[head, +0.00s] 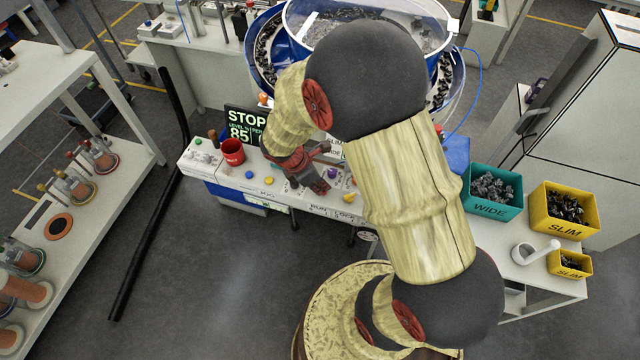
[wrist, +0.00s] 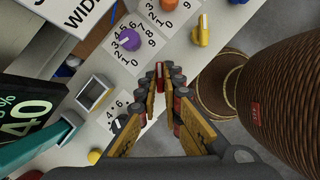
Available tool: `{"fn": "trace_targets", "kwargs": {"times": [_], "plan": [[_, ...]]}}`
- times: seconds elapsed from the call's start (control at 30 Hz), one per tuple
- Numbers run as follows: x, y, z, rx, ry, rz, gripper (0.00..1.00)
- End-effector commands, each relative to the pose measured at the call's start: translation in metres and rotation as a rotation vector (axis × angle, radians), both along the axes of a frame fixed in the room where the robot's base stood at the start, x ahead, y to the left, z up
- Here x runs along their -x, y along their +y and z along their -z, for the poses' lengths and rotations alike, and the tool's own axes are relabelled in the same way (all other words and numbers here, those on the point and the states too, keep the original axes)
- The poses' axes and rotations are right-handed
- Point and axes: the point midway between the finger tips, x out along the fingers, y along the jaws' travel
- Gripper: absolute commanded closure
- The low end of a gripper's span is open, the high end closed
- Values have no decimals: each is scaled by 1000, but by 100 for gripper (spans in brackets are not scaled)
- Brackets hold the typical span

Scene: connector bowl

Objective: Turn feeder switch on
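The control panel (head: 264,182) runs along the front of the bench, under my forearm in the head view. My gripper (head: 318,180) is low over its right half, and the arm hides part of the panel. In the wrist view my gripper (wrist: 164,80) has its fingers apart, with a narrow gap. A small red part (wrist: 158,76) shows between or just beyond the fingertips; contact cannot be told. Which control is the feeder switch is not readable.
A display (head: 245,127) reads STOP and 85. The blue-rimmed feeder bowl (head: 265,50) is behind. A teal WIDE bin (head: 490,208) and a yellow SLIM bin (head: 562,227) stand right.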

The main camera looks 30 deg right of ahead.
Motion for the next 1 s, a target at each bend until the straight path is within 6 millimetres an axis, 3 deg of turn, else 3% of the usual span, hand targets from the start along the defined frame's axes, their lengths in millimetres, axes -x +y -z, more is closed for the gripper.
{"fn": "trace_targets", "kwargs": {"times": [0.67,1.0], "plan": [[0,0,-1,0,0,30,100],[-3,-1,-2,2,3,236,100]]}}
